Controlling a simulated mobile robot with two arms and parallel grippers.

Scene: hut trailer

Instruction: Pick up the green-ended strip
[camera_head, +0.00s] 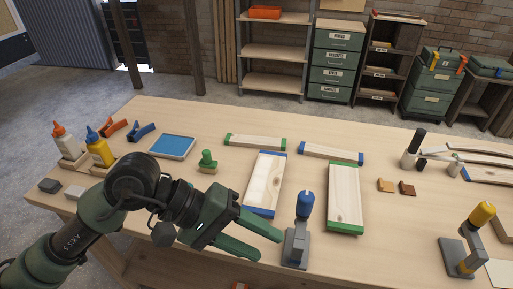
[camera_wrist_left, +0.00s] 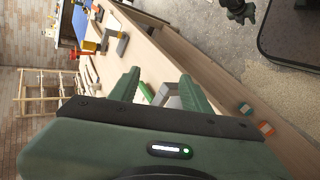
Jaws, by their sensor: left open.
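The green-ended strip (camera_head: 255,142) is a short, narrow pale wood piece with green ends, lying flat near the back middle of the bench. A similar blue-ended strip (camera_head: 331,154) lies to its right. My left gripper (camera_head: 266,243) is open and empty over the front of the bench, well nearer than the strip and apart from it. In the left wrist view my two green fingers (camera_wrist_left: 160,90) are spread. Something green shows beyond them, but I cannot tell which piece it is. My right gripper is not in view.
A wide blue-ended board (camera_head: 265,180) and a wide green-ended board (camera_head: 344,195) lie in front of the strips. A green-handled stamp or brush (camera_head: 208,160) stands left of them. A blue-topped tool (camera_head: 299,233) stands close right of my gripper. A blue tray (camera_head: 172,146) is at left.

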